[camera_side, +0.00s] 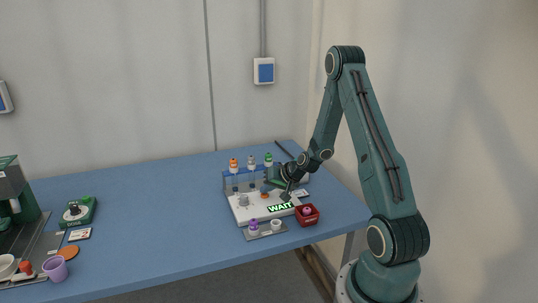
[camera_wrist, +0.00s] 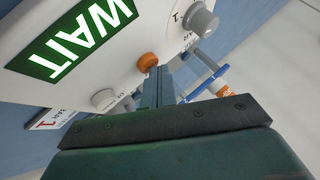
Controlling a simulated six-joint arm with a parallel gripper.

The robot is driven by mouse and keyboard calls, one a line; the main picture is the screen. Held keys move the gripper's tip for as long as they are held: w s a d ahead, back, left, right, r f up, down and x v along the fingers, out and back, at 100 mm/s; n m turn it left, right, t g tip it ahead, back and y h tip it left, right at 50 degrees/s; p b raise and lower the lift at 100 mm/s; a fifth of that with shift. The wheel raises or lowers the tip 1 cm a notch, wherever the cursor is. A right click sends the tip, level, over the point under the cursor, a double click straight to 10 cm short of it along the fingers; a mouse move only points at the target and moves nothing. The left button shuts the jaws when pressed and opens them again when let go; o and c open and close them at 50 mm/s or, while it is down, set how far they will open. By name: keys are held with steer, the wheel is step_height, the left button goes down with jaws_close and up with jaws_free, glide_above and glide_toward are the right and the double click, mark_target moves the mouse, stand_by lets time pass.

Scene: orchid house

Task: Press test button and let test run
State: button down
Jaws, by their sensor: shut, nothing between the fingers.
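A white test unit (camera_side: 243,213) stands on the blue bench, with a green display (camera_side: 281,207) reading WAIT. The display is large in the wrist view (camera_wrist: 70,42). My gripper (camera_side: 286,194) is shut and empty, over the unit's top and pointing down. In the wrist view its closed fingers (camera_wrist: 158,78) end right by a round orange button (camera_wrist: 148,61); whether they touch it I cannot tell. Grey round knobs sit on either side of the orange one, one at lower left (camera_wrist: 103,98) and one at upper right (camera_wrist: 201,21).
Behind the unit is a rack with orange-, grey- and green-capped vials (camera_side: 251,161). In front are a tray (camera_side: 262,236) with a purple-topped vial and white cup, and a red box (camera_side: 308,220). A green dial device (camera_side: 77,212) and purple cup (camera_side: 55,268) stand left. Mid-bench is clear.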

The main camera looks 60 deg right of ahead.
mark_target(267, 195)
steer(key=shift+r, duration=0.85)
steer(key=shift+r, duration=0.15)
steer(key=shift+r, duration=2.4)
steer(key=shift+a, duration=0.1)
